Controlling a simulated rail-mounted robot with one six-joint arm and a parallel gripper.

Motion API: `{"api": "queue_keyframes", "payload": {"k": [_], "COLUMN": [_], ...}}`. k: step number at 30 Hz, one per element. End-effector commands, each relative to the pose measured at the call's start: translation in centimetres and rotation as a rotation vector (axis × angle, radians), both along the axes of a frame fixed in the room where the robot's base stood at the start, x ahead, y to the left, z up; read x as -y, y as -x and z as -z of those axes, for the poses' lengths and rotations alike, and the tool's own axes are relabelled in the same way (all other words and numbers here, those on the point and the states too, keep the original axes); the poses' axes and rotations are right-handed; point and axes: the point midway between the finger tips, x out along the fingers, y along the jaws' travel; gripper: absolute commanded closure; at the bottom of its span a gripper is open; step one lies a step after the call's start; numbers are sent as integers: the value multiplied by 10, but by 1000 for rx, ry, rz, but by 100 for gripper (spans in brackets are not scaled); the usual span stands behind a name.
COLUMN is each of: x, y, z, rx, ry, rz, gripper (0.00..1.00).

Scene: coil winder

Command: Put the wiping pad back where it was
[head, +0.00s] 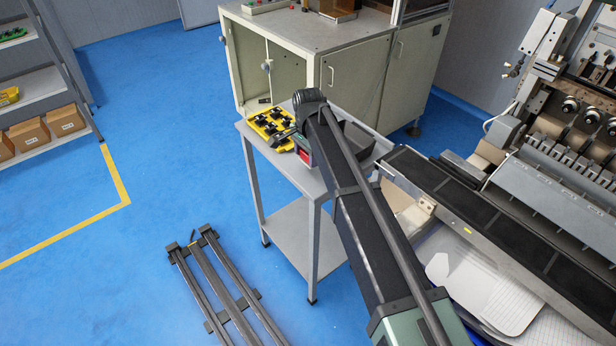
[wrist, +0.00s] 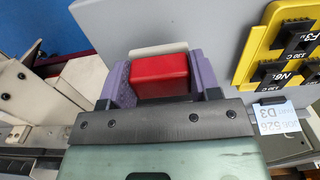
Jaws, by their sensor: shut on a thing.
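The wiping pad appears to be the red block (wrist: 160,75) between my gripper's purple fingers, with a pale strip showing along its far side. My gripper (wrist: 158,80) is shut on it. In the head view my gripper (head: 300,147) is over the left part of the small grey table (head: 283,235), right beside the yellow holder (head: 256,124). A bit of red (head: 304,155) shows there; the arm hides the rest. I cannot tell whether the pad touches the table top.
The yellow holder carries several black labelled pieces (wrist: 295,35); a paper tag (wrist: 277,120) is near it. A cabinet (head: 355,80) stands behind the table. The machine with its dark belt (head: 480,212) is at the right. A rack of rails (head: 222,285) lies on the blue floor.

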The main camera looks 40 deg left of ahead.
Motion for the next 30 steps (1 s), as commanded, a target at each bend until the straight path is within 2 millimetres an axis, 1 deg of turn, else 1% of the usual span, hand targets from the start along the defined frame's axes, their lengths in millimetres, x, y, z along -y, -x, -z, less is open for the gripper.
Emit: {"api": "queue_keyframes", "payload": {"k": [2,6,8,15,20,21,25,30], "x": [0,0,0,0,0,0,0,0], "y": [0,0,0,0,0,0,0,0], "z": [5,37,45,39,45,43,43,43], "rx": [0,0,0,0,0,0,0,0], "ry": [0,0,0,0,0,0,0,0], "rz": [0,0,0,0,0,0,0,0], "gripper": [69,69,69,69,69,37,18,18]}}
